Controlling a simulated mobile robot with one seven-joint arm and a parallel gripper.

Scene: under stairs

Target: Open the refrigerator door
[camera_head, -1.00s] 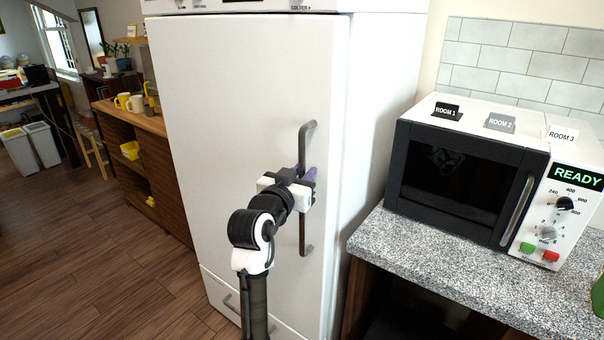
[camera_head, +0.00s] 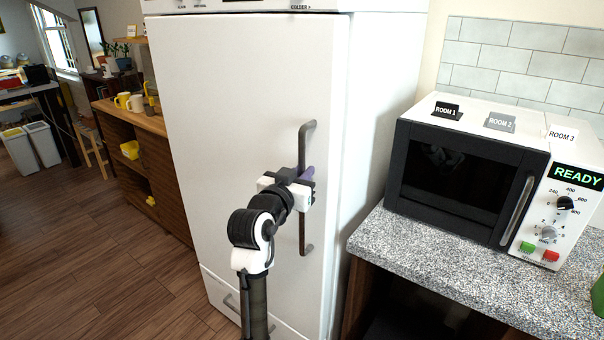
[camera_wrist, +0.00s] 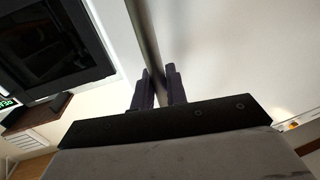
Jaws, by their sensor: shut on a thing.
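The white refrigerator (camera_head: 235,110) stands upright in the middle of the head view, and its large door looks shut. A long dark grey vertical handle (camera_head: 303,238) is fixed near the door's right edge. My gripper (camera_head: 305,174) is at the middle of this handle, its purple fingers shut on it. In the wrist view the handle (camera_wrist: 146,40) runs down between the two fingers of my gripper (camera_wrist: 160,88), with the white door (camera_wrist: 230,50) behind. The part of the handle between the fingertips is partly hidden.
A microwave (camera_head: 460,180) stands on a speckled counter (camera_head: 400,245) right of the refrigerator. A wooden shelf unit (camera_head: 150,175) with yellow mugs is to the left. The wooden floor (camera_head: 110,260) at left is clear. A smaller drawer front (camera_head: 215,290) is below the door.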

